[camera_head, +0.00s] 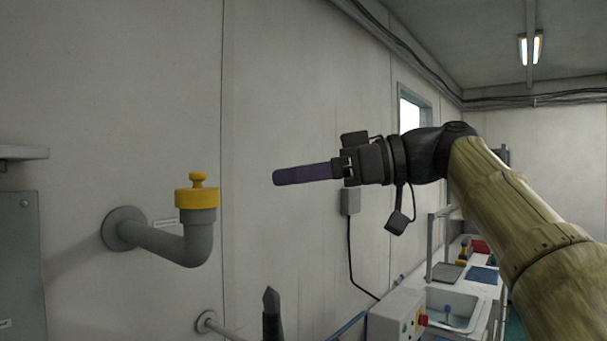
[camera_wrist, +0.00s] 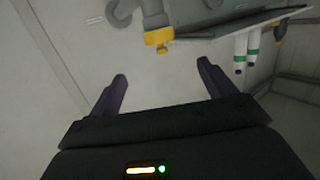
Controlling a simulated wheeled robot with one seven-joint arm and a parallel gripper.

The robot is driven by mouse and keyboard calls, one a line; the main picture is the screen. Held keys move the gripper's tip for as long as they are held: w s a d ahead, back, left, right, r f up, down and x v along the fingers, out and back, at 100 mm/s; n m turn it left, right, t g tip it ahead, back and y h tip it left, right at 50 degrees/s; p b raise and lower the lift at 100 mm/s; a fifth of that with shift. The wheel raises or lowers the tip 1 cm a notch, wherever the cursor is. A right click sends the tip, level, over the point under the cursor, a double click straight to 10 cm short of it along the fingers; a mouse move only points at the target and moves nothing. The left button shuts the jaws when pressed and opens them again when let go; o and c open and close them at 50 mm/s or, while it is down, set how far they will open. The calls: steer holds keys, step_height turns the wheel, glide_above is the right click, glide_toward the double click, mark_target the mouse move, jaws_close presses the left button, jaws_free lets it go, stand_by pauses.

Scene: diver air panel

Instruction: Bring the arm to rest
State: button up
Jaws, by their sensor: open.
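My gripper (camera_head: 277,177) is held out in mid-air in the head view, pointing left along the pale wall. In the wrist view my gripper (camera_wrist: 162,72) shows two dark purple fingers spread apart with nothing between them. My arm comes in from the lower right of the head view. The gripper is apart from a grey elbow pipe (camera_head: 165,240) with a yellow cap (camera_head: 197,197), to the left of the fingertips. The yellow cap also shows in the wrist view (camera_wrist: 158,37), beyond the fingers.
A counter with a sink (camera_head: 452,308) and a control box (camera_head: 398,315) with coloured buttons stands at the lower right. A grey cabinet (camera_head: 20,265) is at the left edge. A grey shelf (camera_wrist: 240,24) and white-and-green cylinders (camera_wrist: 240,52) show in the wrist view. The wall's middle is bare.

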steer(key=w+d+f+m+t+h, duration=0.1)
steer(key=w+f+m+h, duration=0.25)
steer(key=f, duration=0.65)
steer(key=w+d+f+m+t+h, duration=0.15)
steer(key=f+m, duration=0.35)
steer(key=f, duration=0.5)
steer(key=w+d+f+m+h, duration=0.1)
steer(key=w+f+m+h, duration=0.3)
steer(key=f, duration=0.6)
steer(key=s+d+f+m+g+h, duration=0.1)
steer(key=s+d+f+h, duration=0.2)
steer(key=s+f, duration=0.6)
steer(key=s+d+f+m+g+h+p, duration=0.1)
steer(key=s+d+f+h, duration=0.3)
steer(key=f, duration=1.3)
steer(key=s+d+m, duration=0.1)
steer(key=s+d, duration=0.2)
steer(key=s, duration=0.2)
steer(key=shift+s+f+g+p, duration=0.3)
steer(key=shift+s+g, duration=0.05)
